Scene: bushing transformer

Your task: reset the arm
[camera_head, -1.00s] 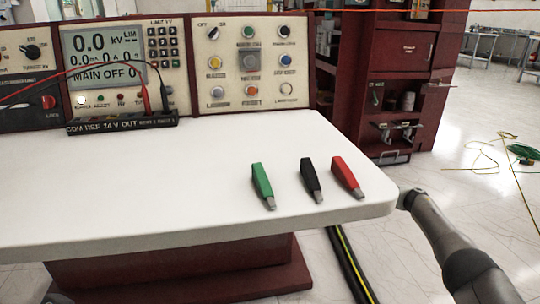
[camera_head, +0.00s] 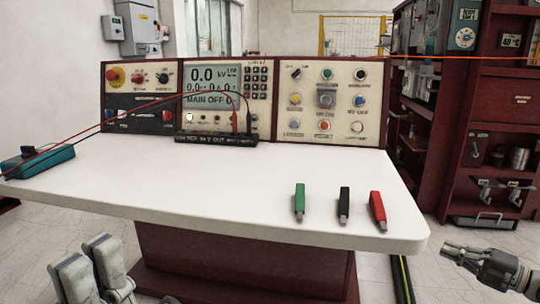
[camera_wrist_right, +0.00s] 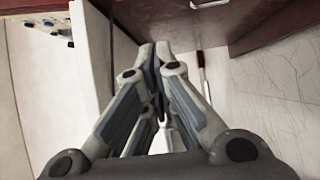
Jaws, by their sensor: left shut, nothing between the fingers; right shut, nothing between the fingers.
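My left gripper (camera_head: 92,272) shows as grey parts at the bottom left of the head view, in front of the table's front edge and partly cut off by the frame. My right gripper (camera_head: 452,252) is at the lower right, beyond the table's right corner, pointing left. In the right wrist view its fingers (camera_wrist_right: 157,52) converge with their tips together and nothing held. Both grippers are shut, empty and apart from the clips. A green clip (camera_head: 299,203), a black clip (camera_head: 344,206) and a red clip (camera_head: 377,210) lie on the white table (camera_head: 200,195).
The control panel (camera_head: 325,100) stands along the table's back. A teal box (camera_head: 38,162) with red and black leads is at the table's left end. A dark red cabinet (camera_head: 480,130) stands at the right. The table's middle is clear.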

